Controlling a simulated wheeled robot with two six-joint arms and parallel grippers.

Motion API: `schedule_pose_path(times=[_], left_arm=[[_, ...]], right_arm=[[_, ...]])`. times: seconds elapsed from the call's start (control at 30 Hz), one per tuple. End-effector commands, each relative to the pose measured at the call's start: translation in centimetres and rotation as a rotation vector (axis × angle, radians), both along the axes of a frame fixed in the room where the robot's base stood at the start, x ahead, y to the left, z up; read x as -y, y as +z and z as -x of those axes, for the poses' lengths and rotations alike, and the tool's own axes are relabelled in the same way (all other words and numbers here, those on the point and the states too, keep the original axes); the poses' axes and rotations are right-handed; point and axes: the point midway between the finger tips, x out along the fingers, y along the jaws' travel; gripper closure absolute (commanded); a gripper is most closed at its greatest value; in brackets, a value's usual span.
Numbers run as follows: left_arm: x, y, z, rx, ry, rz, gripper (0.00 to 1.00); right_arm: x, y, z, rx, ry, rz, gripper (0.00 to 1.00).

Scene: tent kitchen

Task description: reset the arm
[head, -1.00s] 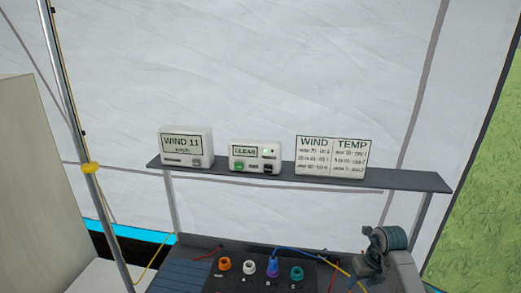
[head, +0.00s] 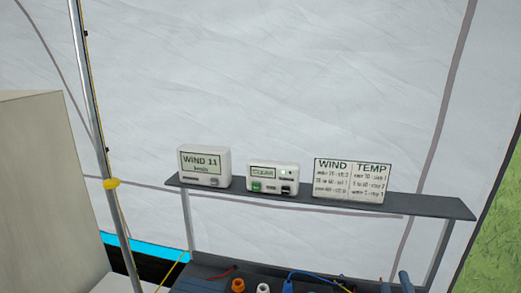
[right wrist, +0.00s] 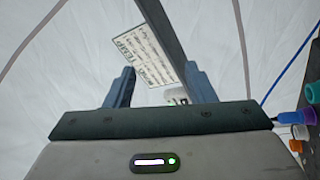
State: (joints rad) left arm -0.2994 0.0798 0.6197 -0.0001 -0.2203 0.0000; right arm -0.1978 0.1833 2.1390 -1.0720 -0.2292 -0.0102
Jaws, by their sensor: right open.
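My right gripper (head: 393,280) shows at the bottom edge of the head view, where only its blue-grey fingertips come into the picture. In the right wrist view its two fingers (right wrist: 160,85) stand apart with nothing between them. The fingers are in front of and below the shelf, apart from it. The rest of my right arm is hidden below the head view. My left gripper is in neither view.
A dark shelf (head: 420,204) carries a wind display (head: 204,166), a CLEAR box (head: 272,178) and a WIND/TEMP card (head: 352,180). Below are coloured plugs, including an orange one (head: 238,285), and cables. A pole (head: 95,110) stands left. White tent wall lies behind.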

Motion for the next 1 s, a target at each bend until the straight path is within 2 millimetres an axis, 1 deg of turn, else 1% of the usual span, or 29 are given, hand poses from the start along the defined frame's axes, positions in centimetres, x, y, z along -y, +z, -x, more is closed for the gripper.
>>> schedule_pose_path(times=[0.03, 0.1, 0.17, 0.2, 0.27, 0.3, 0.4, 0.5, 0.6, 0.7, 0.9, 0.93, 1.0], left_arm=[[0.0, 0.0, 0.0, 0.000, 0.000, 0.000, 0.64], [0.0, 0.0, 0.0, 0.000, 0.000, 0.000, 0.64], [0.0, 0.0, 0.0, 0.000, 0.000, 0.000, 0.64], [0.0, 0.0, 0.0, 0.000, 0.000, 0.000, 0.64], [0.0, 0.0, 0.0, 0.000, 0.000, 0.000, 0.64], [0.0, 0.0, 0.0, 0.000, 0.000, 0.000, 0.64], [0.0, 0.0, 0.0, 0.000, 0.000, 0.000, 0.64], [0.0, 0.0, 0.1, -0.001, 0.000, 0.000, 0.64], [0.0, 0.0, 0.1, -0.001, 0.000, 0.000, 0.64], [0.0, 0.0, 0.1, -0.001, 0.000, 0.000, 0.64], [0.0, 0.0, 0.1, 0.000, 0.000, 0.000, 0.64], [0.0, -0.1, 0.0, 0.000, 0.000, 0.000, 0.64], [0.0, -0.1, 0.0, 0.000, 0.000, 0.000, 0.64]], right_arm=[[1.3, -1.3, 1.3, -0.053, -0.057, -0.114, 0.50], [2.8, -3.5, 3.1, -0.141, -0.138, -0.272, 0.50], [3.7, -5.7, 4.8, -0.229, -0.203, -0.402, 0.50], [4.0, -7.3, 6.1, -0.293, -0.243, -0.484, 0.50], [4.2, -9.7, 8.3, -0.399, -0.301, -0.601, 0.50], [4.0, -11.2, 9.8, -0.472, -0.335, -0.673, 0.50], [3.0, -14.3, 13.3, -0.645, -0.402, -0.815, 0.50], [1.7, -16.4, 16.4, -0.789, -0.447, -0.911, 0.50], [0.4, -17.9, 19.2, -0.917, -0.478, -0.981, 0.50], [-1.0, -18.8, 21.8, -1.037, -0.500, -1.036, 0.50], [-3.7, -19.9, 26.9, -1.267, -0.534, -1.112, 0.50], [-3.4, -21.0, 26.3, -1.259, -0.536, -1.110, 0.50], [-3.2, -22.8, 25.7, -1.259, -0.542, -1.109, 0.50]])
